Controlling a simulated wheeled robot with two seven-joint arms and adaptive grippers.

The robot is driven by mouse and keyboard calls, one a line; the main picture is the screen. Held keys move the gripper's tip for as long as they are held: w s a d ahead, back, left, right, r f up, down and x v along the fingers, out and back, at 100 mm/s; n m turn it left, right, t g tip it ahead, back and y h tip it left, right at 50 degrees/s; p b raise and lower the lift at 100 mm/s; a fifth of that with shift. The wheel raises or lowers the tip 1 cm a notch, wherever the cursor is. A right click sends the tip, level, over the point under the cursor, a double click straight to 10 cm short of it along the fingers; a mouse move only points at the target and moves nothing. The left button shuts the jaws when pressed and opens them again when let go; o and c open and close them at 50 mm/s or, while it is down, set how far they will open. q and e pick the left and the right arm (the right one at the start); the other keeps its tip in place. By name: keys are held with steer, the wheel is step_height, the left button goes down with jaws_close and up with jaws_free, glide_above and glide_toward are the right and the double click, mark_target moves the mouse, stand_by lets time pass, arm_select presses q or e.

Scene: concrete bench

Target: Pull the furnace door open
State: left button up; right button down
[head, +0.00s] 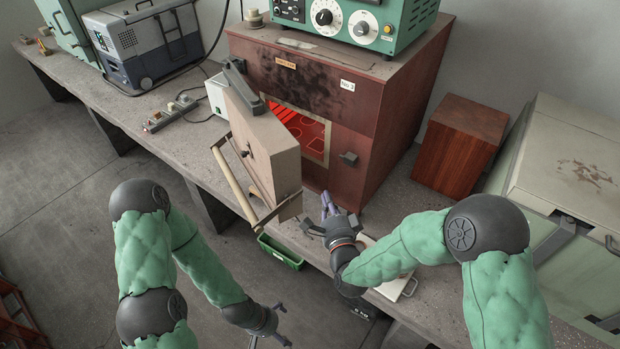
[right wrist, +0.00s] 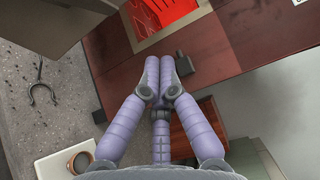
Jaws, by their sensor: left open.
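The brown furnace (head: 310,88) stands on the bench. Its thick door (head: 272,150) is swung out to the left on its hinge, and the red glowing chamber (head: 305,130) shows behind it; it also shows in the right wrist view (right wrist: 165,14). The door's pale bar handle (head: 235,184) faces left, away from the furnace. My right gripper (head: 328,205) is at the lower front of the furnace, right of the door's free edge. Its purple fingers (right wrist: 158,78) are together with nothing seen between them. My left gripper (head: 270,330) is open and empty, low over the floor, apart from the door.
A green instrument (head: 345,22) sits on the furnace. A red-brown block (head: 462,145) stands to its right. A white tray (right wrist: 52,168) with a round brown cup (right wrist: 80,160) and a forked tool (right wrist: 40,92) lie on the bench. A green bin (head: 280,252) is below the bench edge.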

steer(key=w+a, duration=0.2)
steer(key=w, duration=0.8)
steer(key=s+a, duration=0.2)
steer(key=a, duration=0.1)
steer(key=shift+s+a+r+b, duration=0.1)
steer(key=shift+a+b, duration=0.1)
steer(key=shift+b, duration=0.15)
